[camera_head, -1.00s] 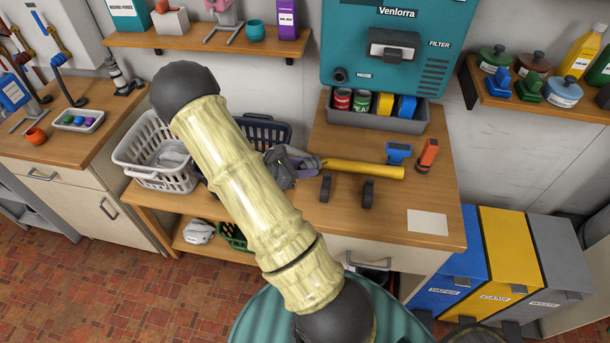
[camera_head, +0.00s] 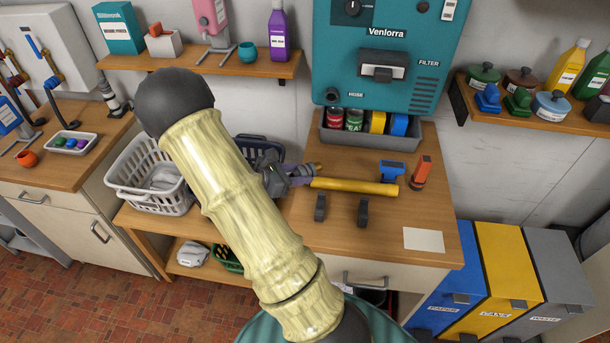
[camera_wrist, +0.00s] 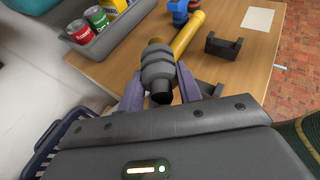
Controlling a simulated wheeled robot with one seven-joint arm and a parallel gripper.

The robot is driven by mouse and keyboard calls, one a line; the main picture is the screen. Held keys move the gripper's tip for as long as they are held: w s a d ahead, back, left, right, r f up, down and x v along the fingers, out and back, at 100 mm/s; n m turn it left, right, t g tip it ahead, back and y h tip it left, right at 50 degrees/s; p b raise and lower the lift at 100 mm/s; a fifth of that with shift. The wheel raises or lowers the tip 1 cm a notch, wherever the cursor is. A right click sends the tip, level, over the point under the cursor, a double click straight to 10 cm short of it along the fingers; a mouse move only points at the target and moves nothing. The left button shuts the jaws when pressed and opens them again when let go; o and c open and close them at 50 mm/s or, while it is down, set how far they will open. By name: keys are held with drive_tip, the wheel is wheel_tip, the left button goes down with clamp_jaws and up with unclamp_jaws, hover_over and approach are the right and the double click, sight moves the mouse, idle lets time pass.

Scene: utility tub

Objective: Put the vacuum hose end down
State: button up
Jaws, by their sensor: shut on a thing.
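The vacuum hose end is a yellow tube (camera_head: 355,186) with a ribbed grey cuff (camera_wrist: 157,68). My gripper (camera_head: 302,174) is shut on the cuff, with a purple finger on each side of it in the wrist view (camera_wrist: 158,82). The tube points right over the back of the wooden worktop (camera_head: 385,228), roughly level. Two dark brackets stand on the worktop in front of the tube: a left one (camera_head: 320,207) and a right one (camera_head: 362,212). The tube looks apart from both; its exact height is unclear.
A blue tool (camera_head: 392,170) and an orange one (camera_head: 421,172) stand near the tube's far end. A grey bin of cans (camera_head: 372,138) is behind, under the teal vacuum unit (camera_head: 345,75). White paper (camera_head: 424,239) lies at front right. A white basket (camera_head: 150,178) stands left.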

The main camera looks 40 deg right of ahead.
drive_tip(key=w+a+f+n+t+y, duration=0.1)
drive_tip(key=a+f+n+t, duration=0.4)
drive_tip(key=a, duration=0.7)
drive_tip(key=w+a+f+n+t+y, duration=0.2)
drive_tip(key=w+a+f+n+t, duration=0.2)
drive_tip(key=a+f, duration=0.6)
drive_tip(key=shift+a+n+t, duration=0.6)
drive_tip(key=shift+a+t, duration=0.3)
drive_tip(key=shift+t, duration=0.2)
drive_tip(key=shift+w+a, duration=0.2)
